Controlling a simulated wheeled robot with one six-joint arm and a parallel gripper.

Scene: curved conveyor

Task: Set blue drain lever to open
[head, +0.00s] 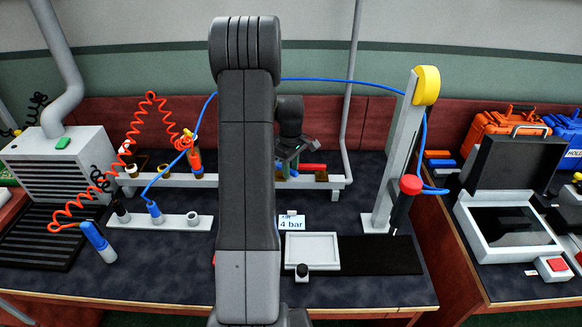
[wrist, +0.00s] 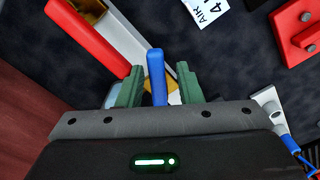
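The blue drain lever (wrist: 156,72) stands between the two green fingers of my gripper (wrist: 160,86) in the wrist view. The gripper is open, with a narrow gap on each side of the lever. The lever's lower end is hidden by the gripper body. In the head view my gripper (head: 291,150) is over the back rail, right of my arm, and the blue lever is mostly hidden there.
A red lever (wrist: 88,38) lies close left of the fingers; it also shows in the head view (head: 312,167). The white rail (head: 337,182) runs along the back. A "4 bar" sign (head: 291,223) stands in front. A red bolted block (wrist: 296,30) is at the wrist view's upper right.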

